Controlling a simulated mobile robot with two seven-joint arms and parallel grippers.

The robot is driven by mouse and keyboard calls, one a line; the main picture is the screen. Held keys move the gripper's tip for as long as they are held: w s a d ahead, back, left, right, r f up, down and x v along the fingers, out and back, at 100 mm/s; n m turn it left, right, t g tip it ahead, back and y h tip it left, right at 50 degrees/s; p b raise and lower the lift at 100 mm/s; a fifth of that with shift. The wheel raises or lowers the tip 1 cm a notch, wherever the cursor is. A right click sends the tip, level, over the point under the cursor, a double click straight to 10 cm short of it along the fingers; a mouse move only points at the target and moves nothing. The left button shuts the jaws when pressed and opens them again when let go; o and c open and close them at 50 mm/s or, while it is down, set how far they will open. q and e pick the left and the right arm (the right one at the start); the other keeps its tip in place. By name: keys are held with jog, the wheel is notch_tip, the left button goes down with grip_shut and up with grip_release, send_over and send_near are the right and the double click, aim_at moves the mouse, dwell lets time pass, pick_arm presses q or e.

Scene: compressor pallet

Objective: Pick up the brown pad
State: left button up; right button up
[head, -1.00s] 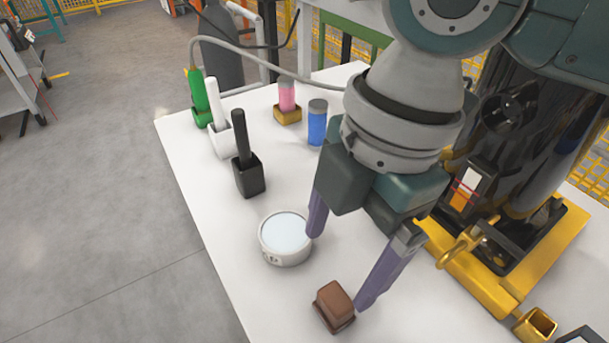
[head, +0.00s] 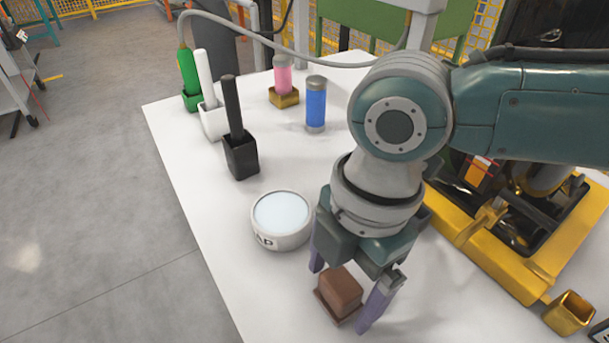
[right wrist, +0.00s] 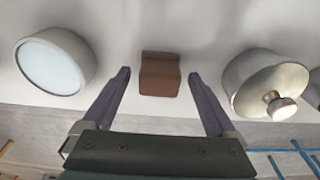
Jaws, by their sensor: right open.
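The brown pad (head: 340,291) is a small block on a wider base, on the white table near its front. In the right wrist view the brown pad (right wrist: 160,74) lies ahead of the fingertips, centred between them. My right gripper (head: 343,292) is open and empty, its purple fingers pointing down, one on each side of the pad in the head view. It also shows in the right wrist view (right wrist: 159,72). I cannot tell whether a finger touches the pad. My left gripper is not in view.
A round white tin (head: 282,220) stands close left of my right gripper. A yellow frame (head: 510,270) is at right. A metal lidded container (right wrist: 265,85) shows in the wrist view.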

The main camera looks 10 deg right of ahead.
aim_at(342, 281)
jog(key=shift+f, duration=0.1)
jog(key=shift+c, duration=0.3)
jog(key=c, duration=1.4)
jog(key=shift+r, duration=0.5)
notch_tip(342, 281, up, 19)
jog(key=p, duration=0.5)
